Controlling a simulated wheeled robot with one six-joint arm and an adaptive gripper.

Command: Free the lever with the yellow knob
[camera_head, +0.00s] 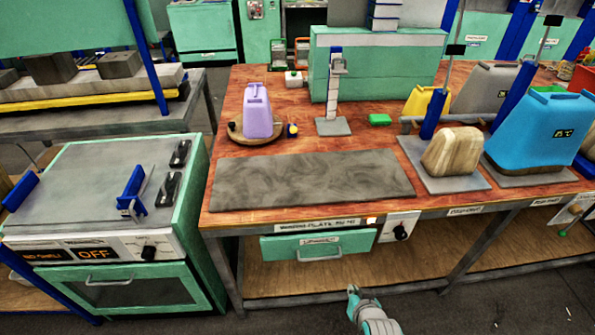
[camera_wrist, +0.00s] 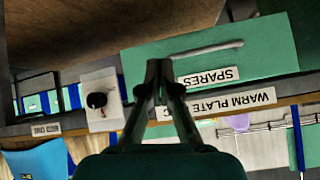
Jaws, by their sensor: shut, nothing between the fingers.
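A lilac jug (camera_head: 258,112) stands on a round brown wooden board (camera_head: 236,133) at the back left of the red-brown bench. Beside the jug, at the board's right edge, is a small dark part with a yellow spot (camera_head: 292,129); it is too small to tell whether it is the lever's yellow knob. No lever with a yellow knob shows clearly. My gripper (camera_head: 353,290) is low in front of the bench, apart from the jug. In the wrist view my gripper (camera_wrist: 158,68) has its fingertips together and empty, in front of the bench's drawer front.
A grey plate (camera_head: 312,180) covers the bench's front. A green drawer (camera_head: 318,246) and a black-knobbed panel (camera_head: 400,231) sit below its edge. A wooden block (camera_head: 452,152) and blue jug (camera_head: 540,128) stand at right. An oven-like unit (camera_head: 110,225) stands left. Floor before the bench is clear.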

